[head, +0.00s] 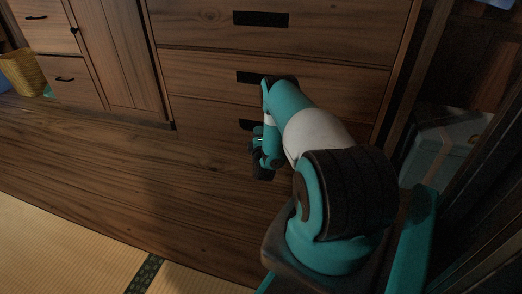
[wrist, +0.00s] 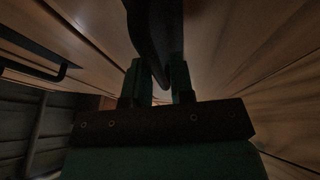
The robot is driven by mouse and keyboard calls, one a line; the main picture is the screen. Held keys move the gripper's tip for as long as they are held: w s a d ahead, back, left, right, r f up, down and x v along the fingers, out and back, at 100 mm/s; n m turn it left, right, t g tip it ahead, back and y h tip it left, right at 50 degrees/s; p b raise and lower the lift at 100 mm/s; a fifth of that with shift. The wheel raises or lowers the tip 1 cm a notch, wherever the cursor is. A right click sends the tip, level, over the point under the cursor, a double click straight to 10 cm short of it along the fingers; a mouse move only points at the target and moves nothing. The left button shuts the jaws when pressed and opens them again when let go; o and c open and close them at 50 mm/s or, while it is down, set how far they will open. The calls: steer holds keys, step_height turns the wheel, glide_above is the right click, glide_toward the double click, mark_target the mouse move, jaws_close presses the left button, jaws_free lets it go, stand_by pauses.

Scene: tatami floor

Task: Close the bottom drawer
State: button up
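The wooden chest (head: 205,65) stands in front of me with dark handles on its drawers. The bottom drawer (head: 205,114) is the lowest front, and its dark handle (head: 245,124) is partly hidden by my arm. I cannot tell how far this drawer stands out. My gripper (head: 261,160) is low in front of it, just below the handle in the picture. In the wrist view, my gripper's (wrist: 159,82) two teal fingers are apart. A dark bar reaches down between or just beyond them; I cannot tell whether they touch it.
A cabinet (head: 118,55) with a door and small drawers stands at left, near a yellow bin (head: 22,72). Wood flooring (head: 90,165) and tatami (head: 60,245) lie open at lower left. A dark frame (head: 480,185) and a pale box (head: 445,145) are close at right.

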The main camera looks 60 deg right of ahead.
steer(key=p+v, duration=1.4)
steer(key=v, duration=0.1)
steer(key=shift+a, duration=0.3)
steer(key=shift+w+r, duration=0.1)
